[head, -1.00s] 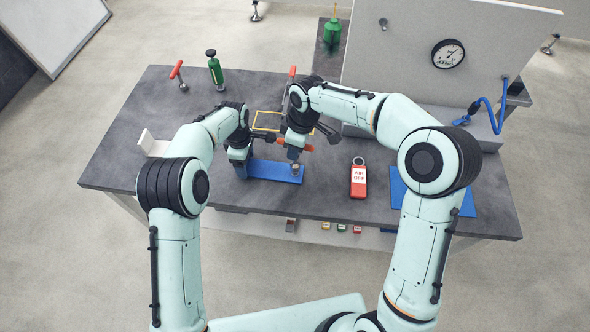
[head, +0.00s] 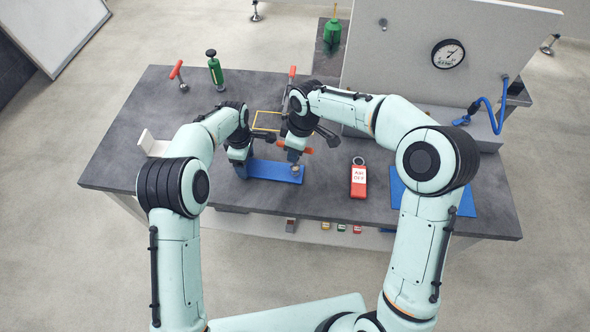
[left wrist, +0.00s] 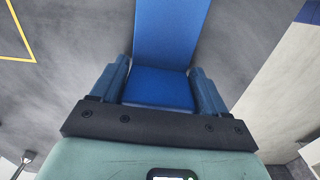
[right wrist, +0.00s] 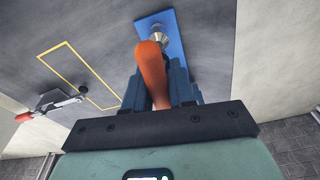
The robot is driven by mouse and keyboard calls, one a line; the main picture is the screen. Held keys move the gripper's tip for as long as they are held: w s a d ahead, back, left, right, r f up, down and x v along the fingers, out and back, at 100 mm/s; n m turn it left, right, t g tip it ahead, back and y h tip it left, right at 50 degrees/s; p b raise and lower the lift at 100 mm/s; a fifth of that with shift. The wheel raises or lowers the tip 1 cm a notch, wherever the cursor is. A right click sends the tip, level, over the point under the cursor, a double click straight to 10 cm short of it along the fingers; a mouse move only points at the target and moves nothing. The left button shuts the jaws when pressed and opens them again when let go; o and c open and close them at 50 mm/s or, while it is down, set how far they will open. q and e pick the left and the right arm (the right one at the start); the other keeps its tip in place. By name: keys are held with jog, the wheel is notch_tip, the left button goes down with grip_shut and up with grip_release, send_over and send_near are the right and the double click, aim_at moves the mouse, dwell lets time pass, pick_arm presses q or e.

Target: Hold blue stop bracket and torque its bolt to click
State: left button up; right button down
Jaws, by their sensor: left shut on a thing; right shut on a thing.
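The blue stop bracket (head: 272,171) lies on the dark bench top. In the left wrist view the bracket (left wrist: 172,35) runs away from between the jaws. My left gripper (head: 241,168) is shut on its left end. My right gripper (right wrist: 162,95) is shut on an orange handle (right wrist: 152,68), which looks like the torque tool. The tool's far end meets a round metal bolt (right wrist: 158,37) on the bracket; whether it is fully seated I cannot tell. In the head view the bolt (head: 296,168) shows near the bracket's right end, and the orange handle (head: 306,150) sticks out beside the right gripper.
A red "AIR OFF" tag (head: 358,180) lies right of the bracket. A yellow outline (head: 266,115) and a red-handled clamp (right wrist: 50,106) are behind. A blue mat (head: 466,200) lies at right.

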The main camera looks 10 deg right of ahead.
jog(key=shift+f, duration=0.7)
jog(key=shift+m, duration=0.4)
jog(key=m, duration=0.2)
jog(key=shift+m, duration=0.4)
jog(key=m, duration=0.4)
jog(key=shift+t+h, duration=0.4)
jog(key=shift+n, duration=1.1)
jog(key=shift+r, duration=0.15)
jog(key=shift+r, duration=2.35)
